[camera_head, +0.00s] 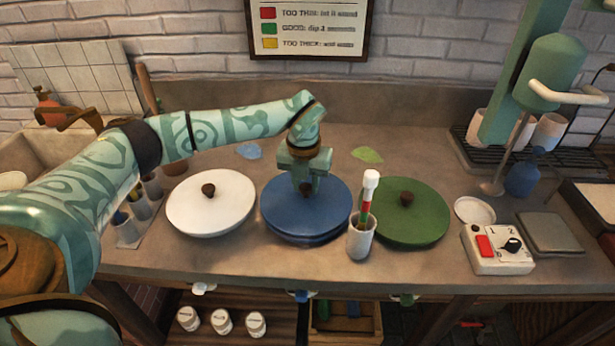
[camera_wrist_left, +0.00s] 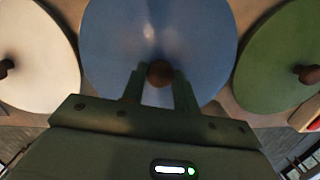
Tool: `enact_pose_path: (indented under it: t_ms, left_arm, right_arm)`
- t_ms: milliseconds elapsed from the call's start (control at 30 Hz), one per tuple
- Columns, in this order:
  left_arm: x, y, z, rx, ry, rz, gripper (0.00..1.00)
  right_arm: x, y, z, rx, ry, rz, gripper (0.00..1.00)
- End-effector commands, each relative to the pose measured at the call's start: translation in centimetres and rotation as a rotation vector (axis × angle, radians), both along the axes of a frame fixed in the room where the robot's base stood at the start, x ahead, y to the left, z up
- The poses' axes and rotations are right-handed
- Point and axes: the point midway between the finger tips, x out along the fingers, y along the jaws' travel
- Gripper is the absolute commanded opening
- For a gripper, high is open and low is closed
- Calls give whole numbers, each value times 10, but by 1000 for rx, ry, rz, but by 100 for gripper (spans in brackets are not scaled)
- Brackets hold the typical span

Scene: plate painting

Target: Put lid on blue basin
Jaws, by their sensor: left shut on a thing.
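The blue basin (camera_head: 322,241) stands in the middle of the counter, with the blue lid (camera_head: 280,208) over it. A darker line shows between them at the front; I cannot tell whether the lid is fully seated. My left gripper (camera_head: 306,187) comes down from above and is shut on the lid's brown knob. In the left wrist view, the two fingers (camera_wrist_left: 160,85) stand on either side of the knob (camera_wrist_left: 160,73), with the blue lid (camera_wrist_left: 115,40) below. My right gripper is not in view.
A white lid (camera_head: 225,212) is at the left and a green lid (camera_head: 425,215) at the right, both close to the blue one. A control box (camera_head: 500,258) sits further right.

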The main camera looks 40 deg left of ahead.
Motion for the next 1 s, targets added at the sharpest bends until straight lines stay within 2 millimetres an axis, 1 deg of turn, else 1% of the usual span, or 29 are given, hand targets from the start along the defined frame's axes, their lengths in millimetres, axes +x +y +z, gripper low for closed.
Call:
enact_pose_path:
  t_ms: [33,167,1000]
  left_arm:
    - [0,0,-4,0,0,0,0]
    - [0,0,-8,-1,-1,0,0]
    - [0,-1,-11,-1,0,-1,0]
  right_arm:
    - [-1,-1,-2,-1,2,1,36]
    - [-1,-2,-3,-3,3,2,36]
    - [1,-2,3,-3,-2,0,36]
